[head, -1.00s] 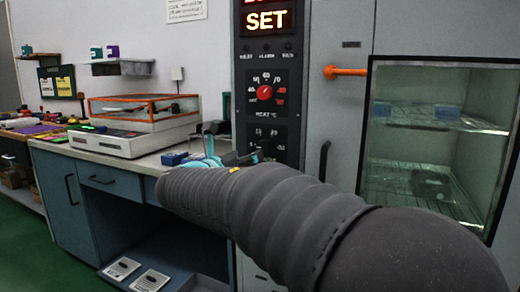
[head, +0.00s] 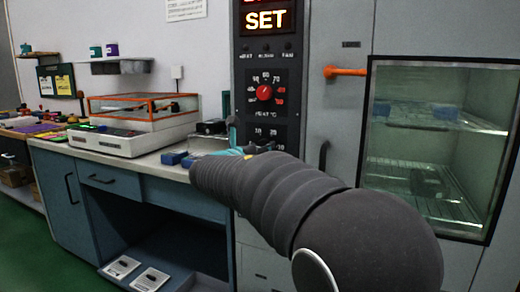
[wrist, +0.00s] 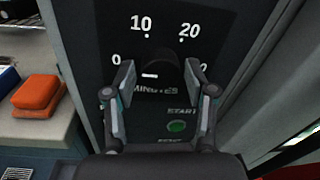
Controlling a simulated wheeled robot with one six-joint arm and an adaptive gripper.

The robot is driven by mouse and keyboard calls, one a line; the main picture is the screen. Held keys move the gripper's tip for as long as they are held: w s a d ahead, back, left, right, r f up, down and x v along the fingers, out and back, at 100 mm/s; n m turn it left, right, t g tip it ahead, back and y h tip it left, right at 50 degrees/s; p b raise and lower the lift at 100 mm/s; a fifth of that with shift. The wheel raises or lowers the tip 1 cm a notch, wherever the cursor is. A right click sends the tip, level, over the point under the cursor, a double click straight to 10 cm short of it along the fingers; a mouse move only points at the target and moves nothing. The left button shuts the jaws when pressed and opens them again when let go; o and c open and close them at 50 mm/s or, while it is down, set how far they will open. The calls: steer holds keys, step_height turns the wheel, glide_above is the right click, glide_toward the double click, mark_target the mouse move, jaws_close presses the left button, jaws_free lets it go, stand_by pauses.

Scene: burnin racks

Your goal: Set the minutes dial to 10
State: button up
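The minutes dial (wrist: 167,70) is a dark knob with a short white mark, on a black panel in the wrist view. The numbers 0, 10 and 20 show around it; another at right is partly hidden by a finger. The white mark is low on the knob's left side; which number it points to is hard to tell. My gripper (wrist: 160,76) is open, with one finger on each side of the knob. Contact with the knob cannot be made out. In the head view my arm hides the knob, and only its upper numbers (head: 265,132) show.
The red heat dial (head: 264,92) is above the minutes scale, under the lit SET display (head: 266,20). A green start button (wrist: 176,126) is below the minutes dial. An orange handle (head: 345,72) and a glass-doored chamber (head: 430,150) are at right. A bench (head: 140,163) stands at left.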

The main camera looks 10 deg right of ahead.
steer(key=c, duration=0.7)
steer(key=shift+o, duration=0.2)
steer(key=shift+m, duration=0.3)
steer(key=shift+r+m+y+b, duration=0.1)
steer(key=shift+m+y+b, duration=0.4)
steer(key=shift+m+b, duration=4.5)
steer(key=shift+m+p, duration=0.4)
steer(key=shift+m, duration=0.1)
steer(key=o, duration=1.1)
